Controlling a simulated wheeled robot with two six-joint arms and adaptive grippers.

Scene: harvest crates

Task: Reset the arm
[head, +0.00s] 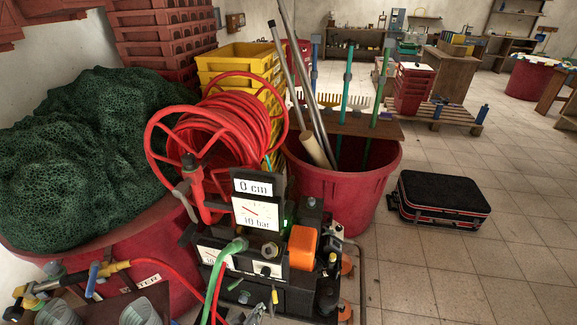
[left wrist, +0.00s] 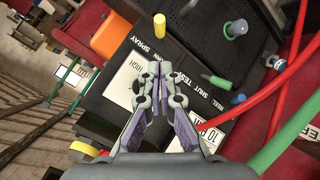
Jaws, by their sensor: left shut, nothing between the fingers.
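The panel carries words such as SPRAY, SHUT, TEST and REEL. I cannot tell whether the fingertips touch the panel. My right gripper is in neither view.
A red hose reel (head: 225,125) and gauge (head: 258,212) rise above the unit. Green and red hoses run close beside the gripper. A red tub (head: 345,195) holds poles. A black case (head: 440,198) lies on otherwise open floor at right. Green netting (head: 85,150) fills the left.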

